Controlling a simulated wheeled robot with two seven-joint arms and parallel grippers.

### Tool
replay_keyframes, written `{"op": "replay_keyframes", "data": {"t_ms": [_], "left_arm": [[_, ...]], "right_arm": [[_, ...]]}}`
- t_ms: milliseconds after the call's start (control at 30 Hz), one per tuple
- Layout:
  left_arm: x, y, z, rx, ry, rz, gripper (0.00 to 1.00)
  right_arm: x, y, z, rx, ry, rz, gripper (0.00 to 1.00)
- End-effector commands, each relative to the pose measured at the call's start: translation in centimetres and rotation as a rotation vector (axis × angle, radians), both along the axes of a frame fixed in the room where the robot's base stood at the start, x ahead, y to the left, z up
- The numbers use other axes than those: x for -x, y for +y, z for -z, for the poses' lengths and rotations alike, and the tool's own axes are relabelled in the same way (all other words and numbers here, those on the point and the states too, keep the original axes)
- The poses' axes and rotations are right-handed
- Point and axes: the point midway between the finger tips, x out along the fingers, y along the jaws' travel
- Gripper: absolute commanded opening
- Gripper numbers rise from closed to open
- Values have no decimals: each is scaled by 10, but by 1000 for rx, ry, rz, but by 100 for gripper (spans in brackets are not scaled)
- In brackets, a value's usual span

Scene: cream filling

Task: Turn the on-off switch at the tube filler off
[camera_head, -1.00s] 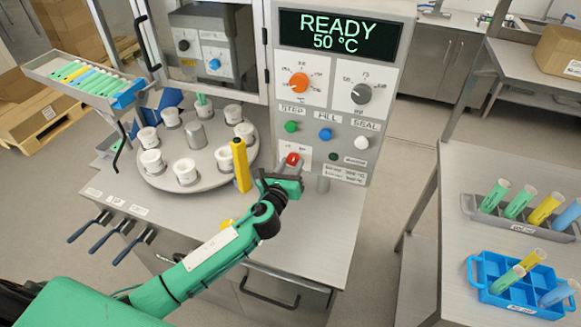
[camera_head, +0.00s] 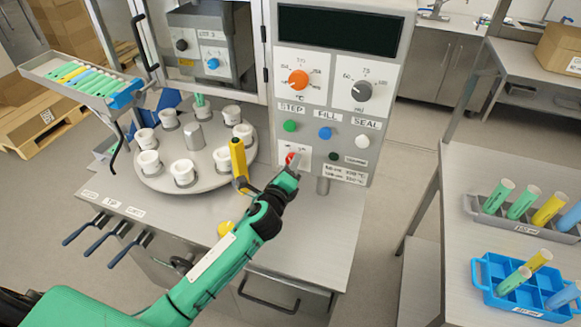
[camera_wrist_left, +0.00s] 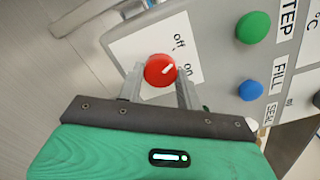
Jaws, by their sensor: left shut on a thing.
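The on-off switch is a red round knob (camera_head: 290,159) with a white mark, on a white plate low on the tube filler's panel (camera_head: 345,125). In the left wrist view the knob (camera_wrist_left: 160,70) sits between the two fingers of my left gripper (camera_wrist_left: 160,86), which is shut on it. Its white mark points up and right, toward the printed "off" and "on" labels; I cannot tell exactly which. The display (camera_head: 338,32) is dark. My right gripper is not in view.
Green, blue and white buttons (camera_head: 325,133) sit above the switch. A yellow handle (camera_head: 238,160) stands left of my gripper, near the turntable (camera_head: 212,172) with several white cups. A blue crate (camera_head: 486,270) with tubes stands on the right table.

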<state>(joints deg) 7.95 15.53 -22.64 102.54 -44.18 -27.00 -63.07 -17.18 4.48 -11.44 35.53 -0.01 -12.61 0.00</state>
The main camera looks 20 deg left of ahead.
Motion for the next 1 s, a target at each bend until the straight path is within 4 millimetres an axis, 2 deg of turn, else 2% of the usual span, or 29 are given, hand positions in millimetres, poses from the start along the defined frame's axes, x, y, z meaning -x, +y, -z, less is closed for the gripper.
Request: {"op": "replay_keyframes", "data": {"t_ms": [633,667,767,1000], "left_arm": [[0,1,-2,56,-1,-1,13],[0,1,-2,55,-1,-1,38],[0,1,-1,55,0,-1,57],[0,0,-1,55,1,0,57]], "right_arm": [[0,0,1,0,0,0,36],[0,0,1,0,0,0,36],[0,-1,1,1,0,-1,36],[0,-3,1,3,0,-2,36]]}}
